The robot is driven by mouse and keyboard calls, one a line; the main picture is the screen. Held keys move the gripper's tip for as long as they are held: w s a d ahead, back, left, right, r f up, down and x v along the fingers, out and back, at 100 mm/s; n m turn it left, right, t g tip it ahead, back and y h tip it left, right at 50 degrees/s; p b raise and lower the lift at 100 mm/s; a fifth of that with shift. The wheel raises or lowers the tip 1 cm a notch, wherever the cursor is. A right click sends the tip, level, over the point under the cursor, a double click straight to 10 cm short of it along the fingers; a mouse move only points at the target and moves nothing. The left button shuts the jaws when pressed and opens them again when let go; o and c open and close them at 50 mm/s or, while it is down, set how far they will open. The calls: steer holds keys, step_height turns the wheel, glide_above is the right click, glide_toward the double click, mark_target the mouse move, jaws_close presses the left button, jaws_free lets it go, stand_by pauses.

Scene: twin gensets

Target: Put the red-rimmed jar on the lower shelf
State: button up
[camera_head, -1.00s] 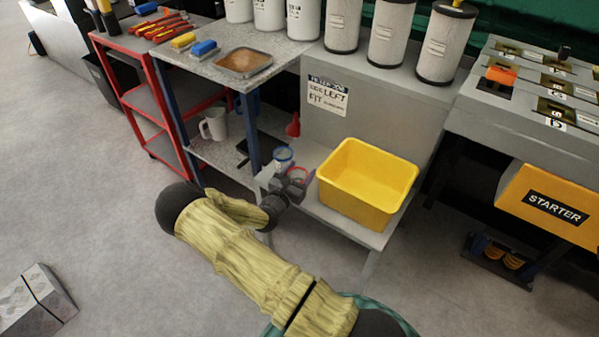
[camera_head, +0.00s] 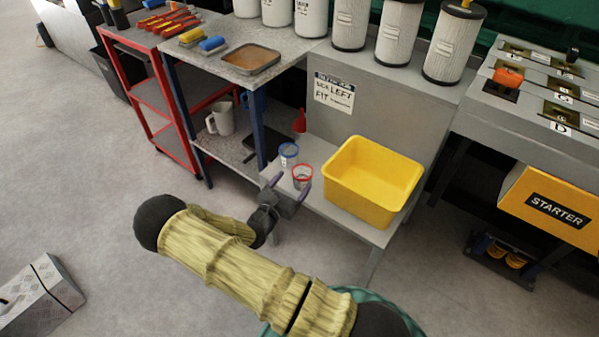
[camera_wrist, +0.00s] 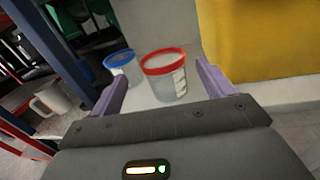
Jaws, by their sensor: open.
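The red-rimmed jar (camera_head: 302,177) is a small clear jar standing upright on the low grey bench step, left of the yellow bin. It also shows in the wrist view (camera_wrist: 166,82), between and ahead of my fingers. My gripper (camera_head: 289,189) is open and empty, just in front of the jar on its near side; in the wrist view its purple fingers (camera_wrist: 160,92) stand apart. The lower shelf (camera_head: 222,146) is the speckled shelf under the tray-topped table to the left, holding a pale mug (camera_head: 220,119) and a dark flat item (camera_head: 262,150).
A blue-rimmed jar (camera_head: 288,154) stands close behind and left of the red-rimmed jar. The yellow bin (camera_head: 372,182) is close on the right. A blue table leg (camera_head: 250,125) and a red funnel (camera_head: 299,121) are near. The shelf's front left is bare.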

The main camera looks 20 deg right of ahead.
steer(key=v, duration=0.4)
steer(key=shift+s+d+r, duration=0.1)
stand_by(0.4)
steer(key=s+d+r+m+g+y, duration=0.2)
steer(key=s+d+r+m+g, duration=0.1)
steer(key=s+m+g, duration=0.4)
steer(key=s+d+r+m+g+y, duration=0.2)
steer(key=s+r+m+g, duration=0.1)
steer(key=s+m+g, duration=0.35)
steer(key=s+a+r+m+t+y, duration=0.2)
steer(key=a+r+m+y, duration=0.1)
steer(key=r+m+y, duration=0.2)
steer(key=s+a+r+m+t+y, duration=0.2)
steer(key=s+a+r+m+y, duration=0.1)
steer(key=r+m, duration=0.4)
steer(key=shift+a+r+y, duration=0.2)
steer(key=shift+r+y, duration=0.2)
steer(key=shift+y, duration=0.5)
steer(key=shift+t, duration=0.25)
steer(key=shift+c, duration=0.4)
